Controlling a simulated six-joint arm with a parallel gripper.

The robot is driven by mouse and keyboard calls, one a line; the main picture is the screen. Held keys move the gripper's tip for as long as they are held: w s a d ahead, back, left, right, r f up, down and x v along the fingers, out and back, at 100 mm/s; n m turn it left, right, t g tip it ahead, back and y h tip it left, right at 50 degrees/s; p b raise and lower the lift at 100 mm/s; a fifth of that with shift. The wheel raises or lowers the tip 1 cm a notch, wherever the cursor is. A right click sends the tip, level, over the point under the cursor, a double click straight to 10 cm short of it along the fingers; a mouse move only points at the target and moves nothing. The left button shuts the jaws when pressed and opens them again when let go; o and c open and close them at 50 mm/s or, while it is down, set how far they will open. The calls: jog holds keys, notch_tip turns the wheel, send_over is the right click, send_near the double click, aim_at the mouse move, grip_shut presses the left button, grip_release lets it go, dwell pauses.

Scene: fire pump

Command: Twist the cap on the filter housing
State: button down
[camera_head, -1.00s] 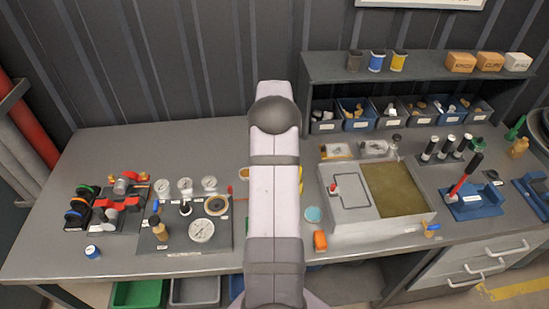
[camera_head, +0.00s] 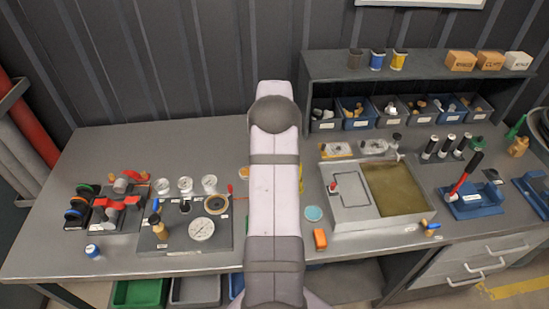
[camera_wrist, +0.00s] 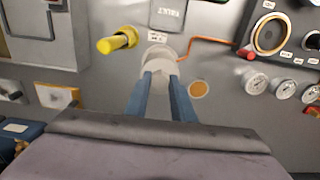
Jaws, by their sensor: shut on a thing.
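In the wrist view, a pale round cap (camera_wrist: 158,56), whitish grey, stands on the grey bench, seen from above. I take it for the cap on the filter housing; its label is too small to read. The two blue fingers of my gripper (camera_wrist: 163,77) reach to it and are closed on its near part, with a narrow gap between them. The housing below the cap is mostly hidden. In the head view, my own arm covers the gripper and the cap.
A yellow cylinder (camera_wrist: 117,41) lies close beside the cap. An orange line (camera_wrist: 205,41) runs from near the cap toward a red knob (camera_wrist: 246,52). An orange disc (camera_wrist: 199,89) is close by. The gauge panel (camera_head: 181,240) and a tray (camera_head: 347,212) flank my arm.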

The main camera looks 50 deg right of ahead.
dwell(0.3)
jog(key=m, duration=0.5)
jog(key=shift+p, duration=0.4)
jog(key=m, duration=0.5)
jog(key=shift+p, duration=0.3)
jog(key=m, duration=0.5)
jog(key=shift+w, duration=0.1)
jog(key=shift+m, duration=0.3)
jog(key=shift+m+p, duration=0.45)
jog(key=shift+m, duration=2.25)
